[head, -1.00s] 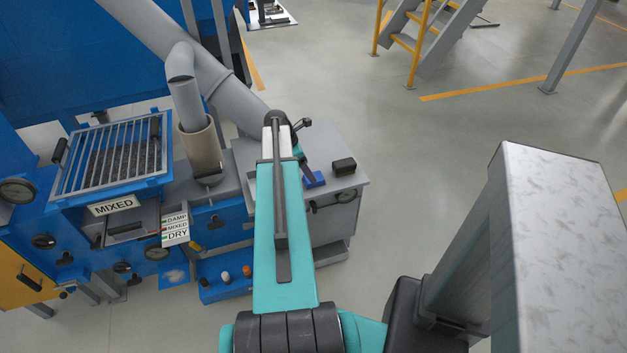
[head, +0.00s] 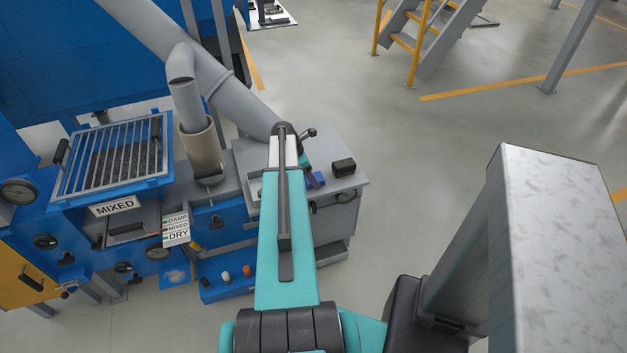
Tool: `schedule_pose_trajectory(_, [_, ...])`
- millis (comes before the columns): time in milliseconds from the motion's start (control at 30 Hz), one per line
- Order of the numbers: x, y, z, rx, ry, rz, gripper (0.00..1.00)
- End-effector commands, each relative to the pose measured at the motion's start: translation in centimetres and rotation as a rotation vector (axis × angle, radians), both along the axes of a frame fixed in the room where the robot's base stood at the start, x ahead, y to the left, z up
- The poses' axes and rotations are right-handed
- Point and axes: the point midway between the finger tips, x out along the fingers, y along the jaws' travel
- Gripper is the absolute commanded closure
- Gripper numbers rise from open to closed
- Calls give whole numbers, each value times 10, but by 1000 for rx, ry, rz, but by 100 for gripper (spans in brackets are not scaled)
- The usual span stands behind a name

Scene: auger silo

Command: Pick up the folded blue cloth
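My gripper (head: 309,180) is at the far end of my teal arm, pointing down at the cloth's left side. It is small, dark and partly hidden behind the arm. I cannot tell whether its fingers are open or shut, or whether they touch the cloth.
A black block (head: 343,167) sits on the bench just right of the cloth. A grey pipe (head: 245,100) slopes down behind my arm. A beige cylinder (head: 201,152) and a barred blue tray (head: 112,157) stand to the left.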

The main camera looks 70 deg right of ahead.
Motion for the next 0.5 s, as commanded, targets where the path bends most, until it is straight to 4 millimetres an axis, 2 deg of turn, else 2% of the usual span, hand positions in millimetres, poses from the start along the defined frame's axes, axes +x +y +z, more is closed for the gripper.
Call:
schedule_pose_trajectory(133, [-3, -2, -7, 0, 0, 0, 31])
schedule_pose_trajectory(500, [-2, -2, -8, -1, -1, 0, 31])
